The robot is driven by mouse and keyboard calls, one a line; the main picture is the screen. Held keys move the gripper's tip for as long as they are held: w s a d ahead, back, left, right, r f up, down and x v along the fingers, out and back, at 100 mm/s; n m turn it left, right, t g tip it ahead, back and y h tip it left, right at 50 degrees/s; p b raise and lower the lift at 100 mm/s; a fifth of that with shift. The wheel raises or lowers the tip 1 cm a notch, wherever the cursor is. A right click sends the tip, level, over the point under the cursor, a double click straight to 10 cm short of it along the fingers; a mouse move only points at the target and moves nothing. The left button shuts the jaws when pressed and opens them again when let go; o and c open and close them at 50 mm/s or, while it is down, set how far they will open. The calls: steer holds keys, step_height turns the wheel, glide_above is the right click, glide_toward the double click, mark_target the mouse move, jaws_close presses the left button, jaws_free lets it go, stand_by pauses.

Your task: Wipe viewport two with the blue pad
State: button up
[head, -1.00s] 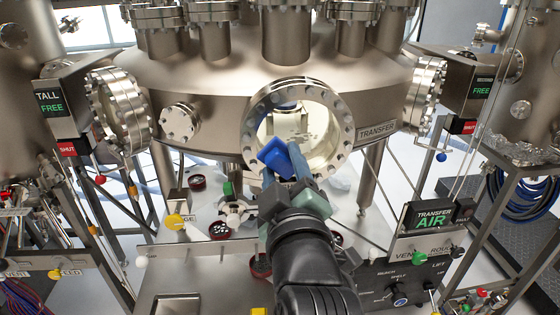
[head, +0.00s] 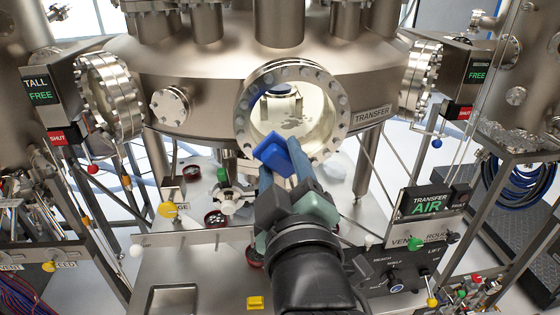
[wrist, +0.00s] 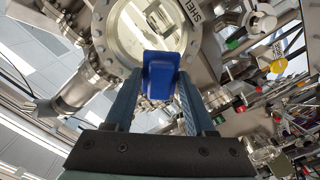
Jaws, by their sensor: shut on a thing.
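My gripper (head: 283,164) is shut on the blue pad (head: 272,151). The pad is also between the fingers in the wrist view (wrist: 160,76). A round bolted viewport (head: 340,108) on the steel transfer chamber faces me. No number shows on it, so I cannot tell if it is viewport two. Grey smudgy patches show in the lower part of its window. The pad overlaps the viewport's lower rim in the head view. It appears in front of the glass, and contact cannot be told. In the wrist view the viewport (wrist: 103,38) lies beyond the pad.
A control panel (head: 400,268) with knobs and a TRANSFER AIR display (head: 432,203) stands at lower right. Valve handles and a steel bench (head: 190,262) lie below the chamber. Flanged ports sit left (head: 112,95) and right (head: 418,78). Frames and cables flank both sides.

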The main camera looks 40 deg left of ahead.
mark_target(314, 122)
stand_by(0.4)
steer(key=shift+x, duration=3.45)
steer(key=shift+w+a, duration=0.4)
steer(key=shift+a, duration=0.15)
steer(key=shift+w+d+b, duration=0.65)
steer(key=shift+w+d, duration=0.25)
steer(key=shift+w, duration=0.1)
steer(key=shift+w+d, duration=0.4)
steer(key=shift+w+d+b, duration=0.55)
steer(key=shift+w, duration=0.2)
steer(key=shift+w+d+b, duration=0.5)
steer(key=shift+w+d, duration=0.05)
steer(key=shift+w, duration=0.2)
steer(key=shift+w+a, duration=0.1)
steer(key=shift+a, duration=0.05)
